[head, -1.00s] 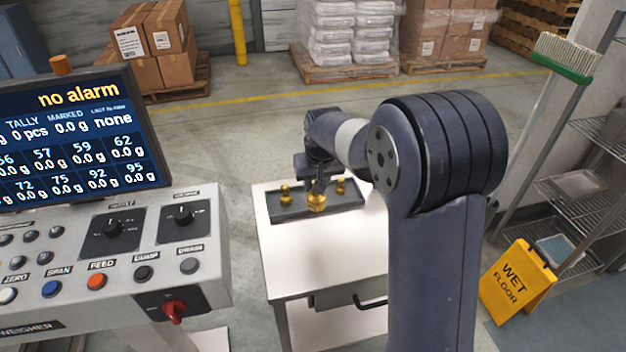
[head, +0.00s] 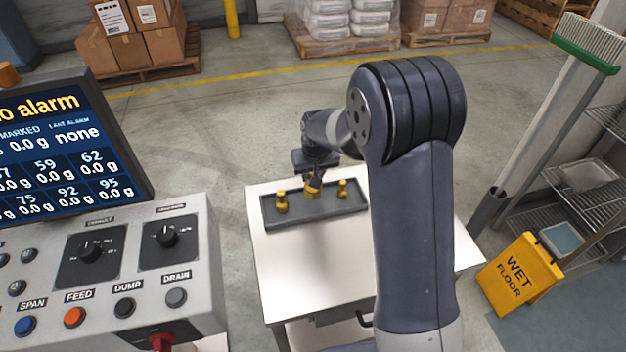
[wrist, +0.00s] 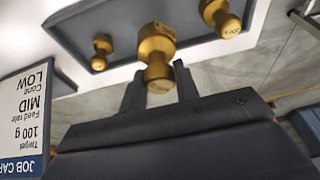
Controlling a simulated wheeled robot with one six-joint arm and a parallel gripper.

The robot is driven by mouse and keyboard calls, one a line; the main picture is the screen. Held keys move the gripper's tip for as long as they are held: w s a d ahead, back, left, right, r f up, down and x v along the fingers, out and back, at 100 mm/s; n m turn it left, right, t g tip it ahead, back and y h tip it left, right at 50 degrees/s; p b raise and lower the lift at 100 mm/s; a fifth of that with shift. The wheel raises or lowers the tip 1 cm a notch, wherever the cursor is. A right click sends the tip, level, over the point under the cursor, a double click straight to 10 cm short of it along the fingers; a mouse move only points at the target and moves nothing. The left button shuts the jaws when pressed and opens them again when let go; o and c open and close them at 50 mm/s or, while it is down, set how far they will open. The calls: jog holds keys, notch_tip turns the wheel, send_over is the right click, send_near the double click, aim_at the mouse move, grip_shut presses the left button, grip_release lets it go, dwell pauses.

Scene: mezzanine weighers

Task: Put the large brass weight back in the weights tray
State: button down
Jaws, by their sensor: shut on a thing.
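My gripper (head: 313,177) is shut on a brass weight with a round knob, the large brass weight (head: 313,188). In the wrist view the weight (wrist: 156,44) sits between my two fingers, held by its knob. In the head view it overlaps the middle of the dark grey weights tray (head: 328,215); it looks held above the tray floor, though the gap is hard to judge. Two other brass weights stand in the tray, one at the left (head: 282,203) and a smaller one at the right (head: 343,190). The tray's rim shows in the wrist view (wrist: 82,78).
The tray lies on a white table (head: 300,265). The weigher's control panel (head: 120,265) and screen (head: 75,150) stand at the left. A job card (wrist: 22,115) shows in the wrist view. A yellow wet floor sign (head: 520,273) and wire shelves (head: 600,175) are at the right.

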jog(key=shift+f, duration=1.55)
jog(key=shift+f, duration=0.15)
jog(key=c, duration=1.1)
grip_release()
jog(key=shift+r+p, duration=0.25)
jog(key=shift+p, duration=0.05)
jog(key=b+v, duration=0.1)
jog(key=v, duration=1.1)
jog(key=shift+b, duration=0.4)
jog(key=shift+f, duration=0.2)
